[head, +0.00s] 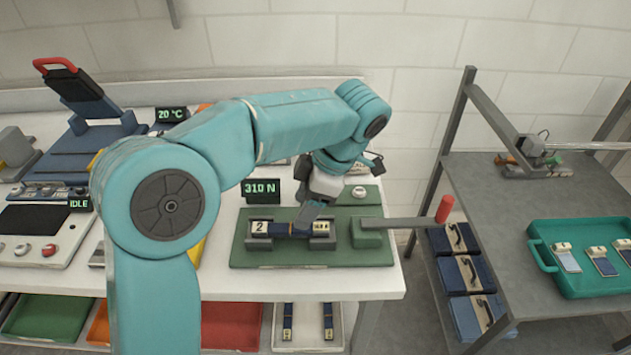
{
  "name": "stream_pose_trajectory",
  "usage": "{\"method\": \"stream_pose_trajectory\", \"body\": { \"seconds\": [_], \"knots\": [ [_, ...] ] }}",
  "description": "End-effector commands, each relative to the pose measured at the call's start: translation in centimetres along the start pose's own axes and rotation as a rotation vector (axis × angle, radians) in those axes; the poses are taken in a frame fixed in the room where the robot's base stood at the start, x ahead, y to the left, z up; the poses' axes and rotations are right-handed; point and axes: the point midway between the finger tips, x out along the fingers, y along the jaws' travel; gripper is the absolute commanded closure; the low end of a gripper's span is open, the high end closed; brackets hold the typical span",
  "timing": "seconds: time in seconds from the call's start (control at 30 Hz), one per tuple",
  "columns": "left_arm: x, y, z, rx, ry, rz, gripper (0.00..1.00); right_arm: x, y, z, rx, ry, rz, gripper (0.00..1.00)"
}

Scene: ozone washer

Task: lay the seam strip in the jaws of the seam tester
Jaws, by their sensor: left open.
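The seam tester (240,251) is a green-based device on the white bench, with a display (260,187) reading 310 N. A dark blue seam strip (281,230) with light labelled ends, one marked 2, lies lengthwise across its two jaws. A lever with a red grip (445,208) sticks out to the right of the jaws. My left gripper (306,222) points down at the middle of the strip and is open. My arm hides part of the gripper, and I cannot tell whether the fingers touch the strip. My right gripper is out of view.
A white tray (281,346) with more strips stands on the shelf below, beside red and green trays. A teal tray (590,285) with tagged samples stands on the grey table at right. A control panel (35,222) is at left.

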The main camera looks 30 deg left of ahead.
Motion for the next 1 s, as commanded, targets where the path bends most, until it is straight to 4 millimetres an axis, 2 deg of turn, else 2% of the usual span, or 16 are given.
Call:
{"method": "stream_pose_trajectory", "body": {
  "seconds": [0.1,0.3,0.43,0.9,1.0],
  "knots": [
    [-3.0,0.1,0.0,0.001,-0.003,0.004,0.43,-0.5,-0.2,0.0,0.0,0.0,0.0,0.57],
    [-6.1,0.1,0.0,0.0,-0.001,0.002,0.43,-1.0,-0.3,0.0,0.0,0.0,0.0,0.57],
    [-6.8,0.0,0.0,0.001,0.0,0.001,0.43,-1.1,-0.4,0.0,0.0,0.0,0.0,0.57],
    [-6.9,0.0,0.0,0.0,0.001,0.0,0.43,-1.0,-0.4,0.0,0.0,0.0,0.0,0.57],
    [-7.4,0.0,-0.2,0.0,0.0,0.0,0.43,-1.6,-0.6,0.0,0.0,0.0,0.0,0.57]
  ]
}}
